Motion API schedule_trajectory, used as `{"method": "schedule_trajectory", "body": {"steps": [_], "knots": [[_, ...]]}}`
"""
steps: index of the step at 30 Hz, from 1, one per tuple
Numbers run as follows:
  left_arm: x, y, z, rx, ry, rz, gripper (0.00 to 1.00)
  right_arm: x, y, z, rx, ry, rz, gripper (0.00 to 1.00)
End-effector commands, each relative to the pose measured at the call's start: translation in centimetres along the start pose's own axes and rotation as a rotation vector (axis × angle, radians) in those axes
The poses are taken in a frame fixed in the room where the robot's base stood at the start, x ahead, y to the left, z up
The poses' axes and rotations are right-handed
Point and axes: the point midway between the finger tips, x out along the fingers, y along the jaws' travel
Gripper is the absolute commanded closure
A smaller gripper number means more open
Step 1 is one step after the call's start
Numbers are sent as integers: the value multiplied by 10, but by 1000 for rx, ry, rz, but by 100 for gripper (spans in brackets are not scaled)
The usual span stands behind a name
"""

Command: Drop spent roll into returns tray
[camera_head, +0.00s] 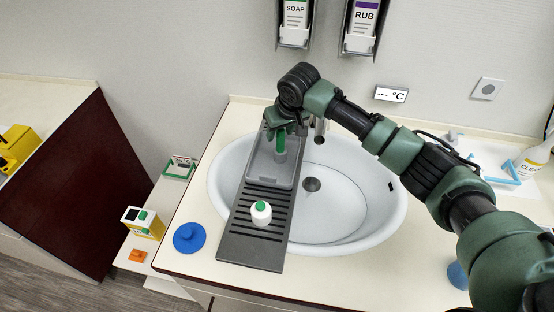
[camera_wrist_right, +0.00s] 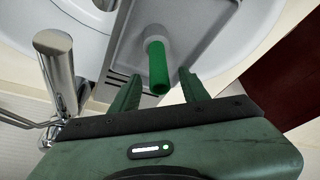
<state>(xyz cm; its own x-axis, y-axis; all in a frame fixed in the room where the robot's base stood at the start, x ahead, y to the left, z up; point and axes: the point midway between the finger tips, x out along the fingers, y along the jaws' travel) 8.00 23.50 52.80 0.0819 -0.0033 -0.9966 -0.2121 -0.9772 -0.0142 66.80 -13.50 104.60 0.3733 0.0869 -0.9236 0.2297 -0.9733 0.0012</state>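A grey tray (camera_head: 256,172) sits on the dark ribbed rack across the sink. A slim green piece with a grey lower end (camera_head: 280,145), perhaps the spent roll, stands or hangs over the tray. The right wrist view shows its green part (camera_wrist_right: 158,68) lying between my right fingers, with a gap on both sides. My right gripper (camera_head: 283,133) is at the tray's far end; its fingers (camera_wrist_right: 158,84) are spread and hold nothing. Whether the piece rests on the tray floor is unclear. My left gripper is not in view.
A white bottle with a green cap (camera_head: 261,213) stands on the rack (camera_head: 250,246). A blue disc with a knob (camera_head: 188,238) lies left of it. The faucet (camera_head: 319,130) rises close to my right gripper. The sink basin (camera_head: 345,205) is open and clear to the right.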

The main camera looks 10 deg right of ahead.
Motion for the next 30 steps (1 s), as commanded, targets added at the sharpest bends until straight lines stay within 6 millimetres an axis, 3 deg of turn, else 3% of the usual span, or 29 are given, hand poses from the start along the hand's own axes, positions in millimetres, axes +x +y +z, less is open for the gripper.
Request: {"method": "schedule_trajectory", "body": {"steps": [8,21,30], "knots": [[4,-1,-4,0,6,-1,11,-7,0,0,0,3,-2,55],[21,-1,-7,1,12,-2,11,-72,0,0,-1,2,-1,55],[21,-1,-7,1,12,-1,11,-78,0,0,0,0,0,55]]}}
